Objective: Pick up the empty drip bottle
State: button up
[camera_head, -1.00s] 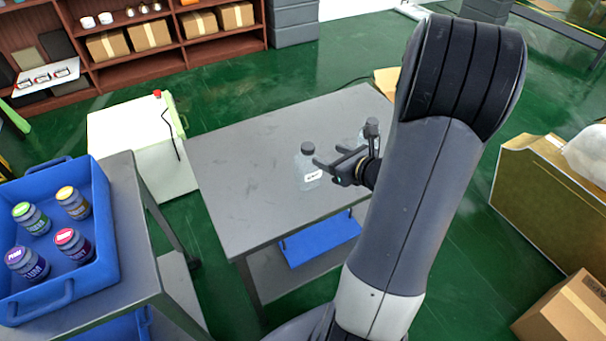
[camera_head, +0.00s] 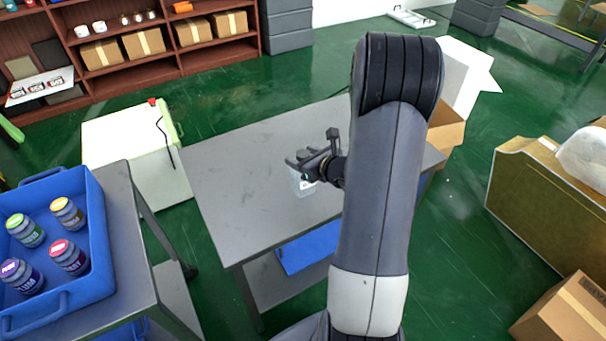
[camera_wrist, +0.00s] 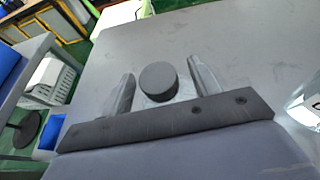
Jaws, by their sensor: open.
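The drip bottle (camera_head: 303,186) is clear with a white label and stands on the grey table (camera_head: 225,185) in the head view, its top covered by my gripper (camera_head: 301,165). In the wrist view its round dark cap (camera_wrist: 159,81) shows between the two fingers of my gripper (camera_wrist: 157,88). The fingers are open, one on each side of the cap, with a gap visible on the left. The bottle's body is mostly hidden under the cap and my gripper. I cannot tell whether it is empty.
Another clear object with a label (camera_wrist: 304,108) stands at the right edge of the wrist view. A blue crate (camera_head: 100,235) with several coloured-lid jars sits on a cart at left. The table's left part is clear. A cardboard box (camera_head: 447,128) stands behind the table.

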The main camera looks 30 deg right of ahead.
jog(key=shift+c, duration=0.2)
grip_shut()
dwell(0.3)
